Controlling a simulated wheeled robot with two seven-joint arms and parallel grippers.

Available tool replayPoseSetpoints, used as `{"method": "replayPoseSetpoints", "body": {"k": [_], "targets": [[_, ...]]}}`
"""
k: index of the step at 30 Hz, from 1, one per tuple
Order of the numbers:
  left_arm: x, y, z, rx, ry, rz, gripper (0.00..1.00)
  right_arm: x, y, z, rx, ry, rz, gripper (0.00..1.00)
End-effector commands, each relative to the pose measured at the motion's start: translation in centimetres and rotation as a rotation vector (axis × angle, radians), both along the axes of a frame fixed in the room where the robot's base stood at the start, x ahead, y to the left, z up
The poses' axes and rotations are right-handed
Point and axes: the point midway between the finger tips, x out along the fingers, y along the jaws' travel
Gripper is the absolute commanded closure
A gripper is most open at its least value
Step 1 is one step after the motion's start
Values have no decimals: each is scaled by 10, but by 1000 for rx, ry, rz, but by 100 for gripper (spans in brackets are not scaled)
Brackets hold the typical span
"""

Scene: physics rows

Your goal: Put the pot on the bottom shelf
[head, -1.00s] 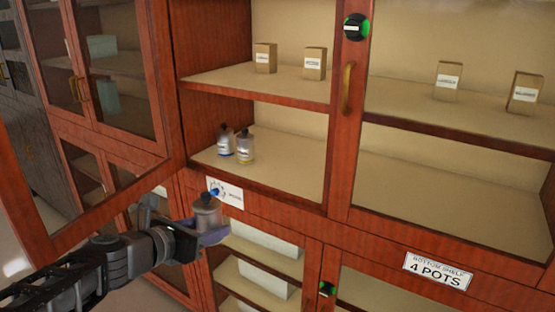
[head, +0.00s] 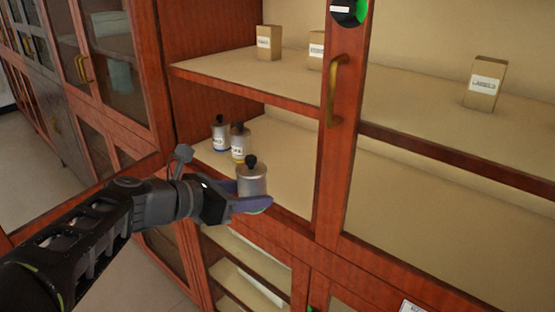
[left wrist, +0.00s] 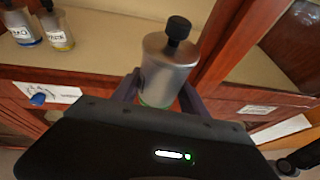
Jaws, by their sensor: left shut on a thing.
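A grey metal pot (head: 252,180) with a black knob is held upright in my left gripper (head: 254,203), which is shut on it. The pot is at the front edge of the open bottom shelf (head: 290,190); I cannot tell whether it is over the boards or just in front. In the left wrist view the pot (left wrist: 168,68) stands between the two fingers, with a green band low on it. Two similar labelled pots, one with a blue band (head: 220,134) and one with a yellow band (head: 239,143), stand on that shelf to the left. My right gripper is not in view.
The shelf above (head: 250,85) holds labelled boxes, one of them a brown box (head: 268,43). A door post with a brass handle (head: 334,90) stands right of the opening. The bottom shelf is bare right of the two pots. A lower cabinet is below.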

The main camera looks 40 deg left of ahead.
Motion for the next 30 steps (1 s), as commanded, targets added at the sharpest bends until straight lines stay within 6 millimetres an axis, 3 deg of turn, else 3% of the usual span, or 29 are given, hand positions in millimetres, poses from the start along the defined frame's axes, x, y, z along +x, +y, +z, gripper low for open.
{"method": "replayPoseSetpoints", "body": {"k": [7,11,30], "targets": [[3,0,1,0,-1,0,100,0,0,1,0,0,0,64],[18,0,1,0,0,-2,100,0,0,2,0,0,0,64],[181,3,2,-1,1,-3,100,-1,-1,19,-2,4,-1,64]]}}
